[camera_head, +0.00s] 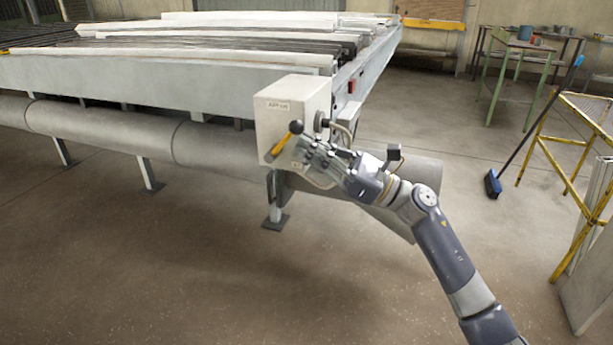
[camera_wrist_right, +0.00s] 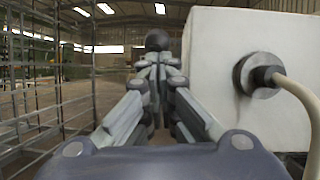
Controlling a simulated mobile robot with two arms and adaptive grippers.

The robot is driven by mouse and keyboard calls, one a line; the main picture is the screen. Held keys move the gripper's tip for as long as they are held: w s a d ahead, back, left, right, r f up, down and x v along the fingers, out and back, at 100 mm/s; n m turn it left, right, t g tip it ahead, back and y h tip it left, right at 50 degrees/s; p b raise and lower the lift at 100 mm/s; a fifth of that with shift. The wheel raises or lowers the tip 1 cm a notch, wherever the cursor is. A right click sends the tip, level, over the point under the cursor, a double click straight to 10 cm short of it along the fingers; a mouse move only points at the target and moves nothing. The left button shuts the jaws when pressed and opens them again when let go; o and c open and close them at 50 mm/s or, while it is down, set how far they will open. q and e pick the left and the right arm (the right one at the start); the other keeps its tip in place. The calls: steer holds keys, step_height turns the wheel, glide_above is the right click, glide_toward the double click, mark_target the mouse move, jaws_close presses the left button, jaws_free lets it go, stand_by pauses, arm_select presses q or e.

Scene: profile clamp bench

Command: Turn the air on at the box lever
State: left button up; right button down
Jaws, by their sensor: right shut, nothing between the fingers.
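The pale grey air box (camera_head: 287,103) is fixed at the near corner of the long bench. Its lever (camera_head: 281,146) has a yellow arm that slants from lower left up to a black ball knob (camera_head: 296,127). My right gripper (camera_head: 304,147) is shut and empty, just right of the lever. In the right wrist view, the closed fingertips (camera_wrist_right: 157,66) show with the black knob (camera_wrist_right: 157,40) right above and beyond them. I cannot tell whether they touch it. The box side (camera_wrist_right: 225,60) fills the right of that view. My left gripper is out of view.
A cable leaves a round fitting (camera_wrist_right: 259,75) on the box side, near my right gripper. A thick grey pipe (camera_head: 90,128) runs below the bench (camera_head: 150,72). A blue broom (camera_head: 493,183) and yellow stand (camera_head: 560,170) are at the right. The floor in front is clear.

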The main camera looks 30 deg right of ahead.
mark_target(293, 127)
steer(key=r, duration=0.1)
steer(key=p, duration=0.1)
steer(key=w+a+r, duration=0.1)
steer(key=shift+r+g+h, duration=0.3)
steer(key=shift+g+h, duration=0.1)
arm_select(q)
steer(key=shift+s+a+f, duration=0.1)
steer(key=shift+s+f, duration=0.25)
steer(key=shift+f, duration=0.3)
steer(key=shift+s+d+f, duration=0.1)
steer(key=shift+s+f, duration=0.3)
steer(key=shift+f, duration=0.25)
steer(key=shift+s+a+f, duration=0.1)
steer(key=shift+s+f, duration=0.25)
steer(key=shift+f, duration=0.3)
arm_select(e)
steer(key=shift+w+a+r, duration=0.55)
steer(key=shift+w+r, duration=0.2)
steer(key=shift+r, duration=0.1)
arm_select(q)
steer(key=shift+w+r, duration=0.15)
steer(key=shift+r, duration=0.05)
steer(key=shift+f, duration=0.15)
arm_select(e)
steer(key=shift+f, duration=0.1)
